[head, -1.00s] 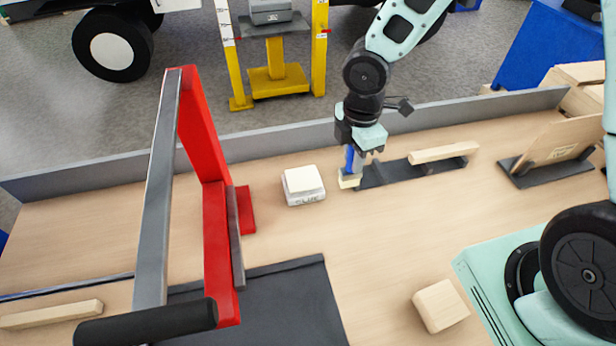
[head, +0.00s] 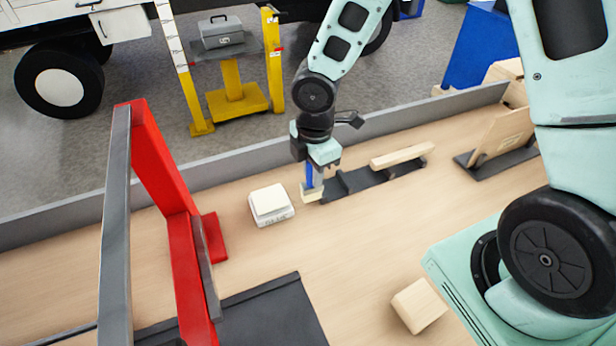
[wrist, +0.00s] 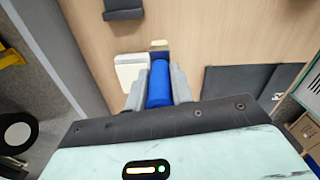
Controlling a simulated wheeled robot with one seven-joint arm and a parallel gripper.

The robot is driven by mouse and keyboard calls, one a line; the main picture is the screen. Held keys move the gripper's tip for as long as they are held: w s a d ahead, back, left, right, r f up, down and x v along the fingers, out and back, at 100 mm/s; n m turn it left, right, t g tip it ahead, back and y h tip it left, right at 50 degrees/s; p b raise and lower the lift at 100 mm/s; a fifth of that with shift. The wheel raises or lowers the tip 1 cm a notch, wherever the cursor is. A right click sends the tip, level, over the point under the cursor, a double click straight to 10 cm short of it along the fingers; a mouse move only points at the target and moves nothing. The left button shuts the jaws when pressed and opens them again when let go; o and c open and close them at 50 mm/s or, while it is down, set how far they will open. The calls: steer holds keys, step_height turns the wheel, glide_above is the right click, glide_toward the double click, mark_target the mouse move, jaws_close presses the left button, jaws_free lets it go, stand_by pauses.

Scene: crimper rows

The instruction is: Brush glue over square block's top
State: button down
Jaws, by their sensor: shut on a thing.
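My gripper (head: 315,168) is shut on a blue-handled brush (head: 310,177) with a pale head pointing down. The wrist view shows the blue handle (wrist: 158,85) between my two grey fingers, with a pale bit of the head beyond. The brush is just right of a white, box-like tub with a cream top (head: 271,204); its front lettering is too small to read surely. The tub also shows in the wrist view (wrist: 131,72). A squarish wooden block (head: 418,306) sits at the front right of the bench, well apart from the brush.
A black rack (head: 345,184) with a long wooden bar (head: 402,155) lies right of the brush. A red and grey frame (head: 178,215) rises at left, by a black mat (head: 270,312). A board on a stand (head: 500,135) is far right. Bare bench lies between tub and block.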

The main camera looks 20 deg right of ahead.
steer(key=w+a+r+t+y+p, duration=0.2)
steer(key=w+a+t+p, duration=0.1)
steer(key=w+a+p, duration=0.3)
steer(key=shift+s+a+f+b, duration=0.15)
steer(key=shift+a+f+b, duration=0.05)
steer(key=shift+f+b, duration=0.8)
steer(key=shift+s+a+f+b, duration=0.15)
steer(key=shift+f+b, duration=0.7)
steer(key=shift+b, duration=0.25)
steer(key=shift+s+a+f+b, duration=0.15)
steer(key=shift+a+f+b, duration=0.05)
steer(key=shift+f+b, duration=0.8)
steer(key=shift+f+b, duration=1.1)
steer(key=shift+b, duration=0.1)
stand_by(0.8)
steer(key=shift+r, duration=0.1)
step_height(320, 180, up, 7)
steer(key=p, duration=0.6)
stand_by(0.9)
